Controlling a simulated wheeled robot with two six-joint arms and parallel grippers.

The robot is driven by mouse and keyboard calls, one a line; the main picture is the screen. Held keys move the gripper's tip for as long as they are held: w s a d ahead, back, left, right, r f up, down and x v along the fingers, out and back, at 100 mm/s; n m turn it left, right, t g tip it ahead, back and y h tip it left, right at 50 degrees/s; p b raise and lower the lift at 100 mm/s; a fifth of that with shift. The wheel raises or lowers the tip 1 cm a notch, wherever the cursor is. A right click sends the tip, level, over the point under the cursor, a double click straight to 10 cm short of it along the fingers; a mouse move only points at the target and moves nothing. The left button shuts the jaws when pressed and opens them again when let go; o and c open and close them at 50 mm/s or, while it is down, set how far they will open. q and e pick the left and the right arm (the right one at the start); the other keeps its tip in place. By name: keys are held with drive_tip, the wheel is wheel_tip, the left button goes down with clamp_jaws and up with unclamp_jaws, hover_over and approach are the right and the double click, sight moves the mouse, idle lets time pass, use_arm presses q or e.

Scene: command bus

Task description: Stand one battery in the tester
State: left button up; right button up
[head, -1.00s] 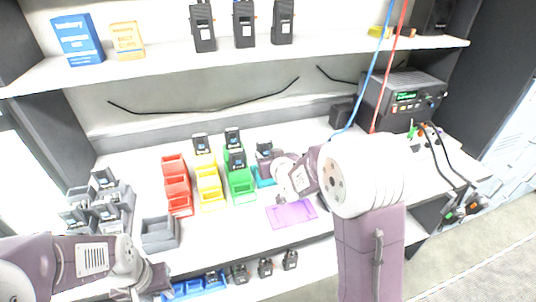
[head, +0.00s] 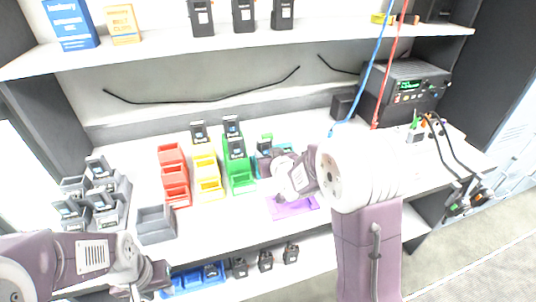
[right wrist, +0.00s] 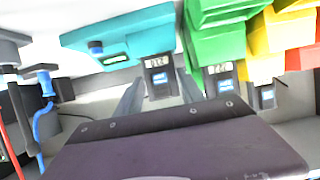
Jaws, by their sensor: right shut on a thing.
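The teal tester (right wrist: 120,42) shows in the right wrist view, with a small green display and a dark blue knob. In the head view the tester (head: 263,168) is mostly hidden behind my right gripper. A dark battery (right wrist: 158,78) with a lit number display is between my right fingers (right wrist: 160,95), against the tester's edge. I cannot tell whether it is seated. My right gripper (head: 277,166) is shut on this battery. Other batteries stand in the yellow bin (head: 208,188) and green bins (head: 243,183). My left gripper (head: 142,284) is low at the left, its fingers unclear.
Red bins (head: 176,190) and an empty grey bin (head: 156,228) stand left of the yellow ones. Grey holders with dark batteries (head: 75,212) are at far left. A purple mat (head: 290,210) lies in front of the tester. Blue bins (head: 190,282) and radios (head: 265,262) are below.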

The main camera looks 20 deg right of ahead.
drive_tip(key=shift+f+b, duration=0.2)
drive_tip(key=shift+b, duration=0.15)
idle(0.3)
drive_tip(key=o, duration=1.5)
drive_tip(key=shift+o, duration=0.2)
drive_tip(key=p+v, duration=0.1)
drive_tip(key=v, duration=0.8)
